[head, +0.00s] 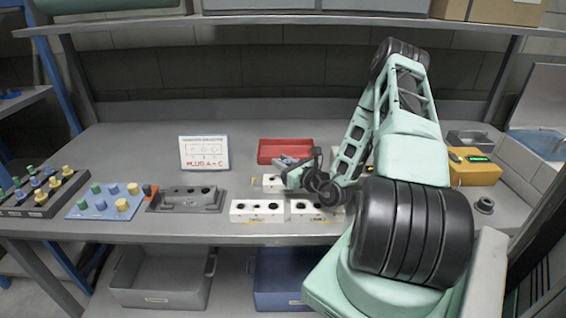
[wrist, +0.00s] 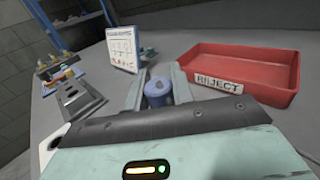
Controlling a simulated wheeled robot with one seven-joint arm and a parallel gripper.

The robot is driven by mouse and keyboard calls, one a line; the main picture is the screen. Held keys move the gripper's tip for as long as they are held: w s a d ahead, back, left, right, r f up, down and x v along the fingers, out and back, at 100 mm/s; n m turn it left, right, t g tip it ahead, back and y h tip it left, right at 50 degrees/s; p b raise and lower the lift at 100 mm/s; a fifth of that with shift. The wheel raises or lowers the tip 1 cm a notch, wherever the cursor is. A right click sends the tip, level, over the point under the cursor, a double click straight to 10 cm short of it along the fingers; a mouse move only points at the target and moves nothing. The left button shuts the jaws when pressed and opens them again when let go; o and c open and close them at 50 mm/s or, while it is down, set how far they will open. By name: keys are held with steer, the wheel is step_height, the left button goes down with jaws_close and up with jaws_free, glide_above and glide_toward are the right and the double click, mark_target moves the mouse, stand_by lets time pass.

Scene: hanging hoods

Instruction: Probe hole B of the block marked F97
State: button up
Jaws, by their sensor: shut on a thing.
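My gripper (head: 290,180) is above the table's middle in the head view, over or near the white blocks. In the wrist view its fingers (wrist: 157,98) are shut on a blue cylindrical piece (wrist: 157,88) with a dark round top. The lower end of that piece is hidden. White blocks with dark holes stand on the table: a front left one (head: 258,211), a front right one (head: 317,208) and one behind (head: 270,183), partly covered by my gripper. Their labels are too small to read, so I cannot tell which is F97.
A red tray (head: 285,150) marked REJECT (wrist: 232,78) lies behind the blocks. A sign (head: 204,153) reads PLUG A - C. A grey holed fixture (head: 187,199) and a blue board (head: 105,204) of colored plugs stand left. A yellow device (head: 473,168) is at right.

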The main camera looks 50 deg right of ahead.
steer(key=shift+f+b, duration=0.35)
steer(key=shift+f, duration=0.2)
steer(key=shift+r, duration=0.1)
stand_by(1.1)
steer(key=shift+r+p, duration=2.65)
steer(key=shift+r, duration=0.35)
steer(key=shift+f, duration=0.1)
